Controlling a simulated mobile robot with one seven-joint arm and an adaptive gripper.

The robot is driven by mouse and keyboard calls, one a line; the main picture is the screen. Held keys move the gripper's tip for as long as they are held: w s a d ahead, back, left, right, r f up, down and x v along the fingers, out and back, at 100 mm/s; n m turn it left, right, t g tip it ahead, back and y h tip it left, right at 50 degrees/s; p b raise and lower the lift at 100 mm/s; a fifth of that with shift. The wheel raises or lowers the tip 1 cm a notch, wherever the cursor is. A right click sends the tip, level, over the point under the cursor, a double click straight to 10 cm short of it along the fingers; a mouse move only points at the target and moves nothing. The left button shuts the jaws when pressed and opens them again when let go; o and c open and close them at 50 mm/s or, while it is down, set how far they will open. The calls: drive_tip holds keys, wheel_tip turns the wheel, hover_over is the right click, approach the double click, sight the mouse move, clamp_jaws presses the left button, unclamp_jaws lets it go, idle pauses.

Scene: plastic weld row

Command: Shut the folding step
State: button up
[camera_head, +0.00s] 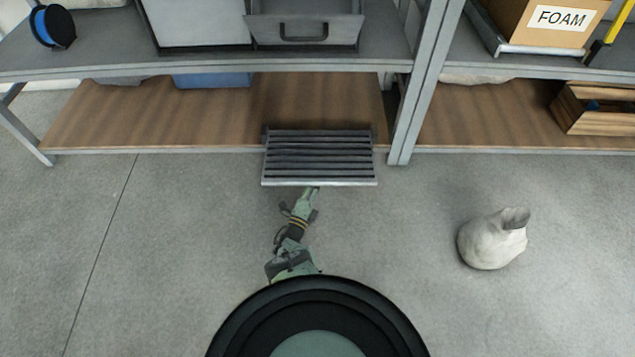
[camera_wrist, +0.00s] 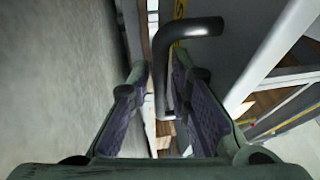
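The folding step (camera_head: 320,158) is a grey slatted tread that sticks out flat from the front of the lower shelf in the head view. My gripper (camera_head: 313,191) is at its front edge, near the middle; its tips are partly hidden there. In the wrist view my gripper (camera_wrist: 160,85) is open, with dark purple pads on both fingers. A black bent bar handle (camera_wrist: 188,31) stands before a grey panel, with one leg reaching down between the fingers. No grip on it shows. Whether the bar belongs to the step cannot be told for certain.
A wooden lower shelf (camera_head: 165,115) lies behind the step, and a grey upright post (camera_head: 418,85) stands just right. A grey drawer (camera_head: 303,30) with a dark handle is above. A pale sack (camera_head: 491,240) sits on the floor at right. The floor at left is clear.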

drive_tip(key=shift+c, duration=0.4)
clamp_jaws()
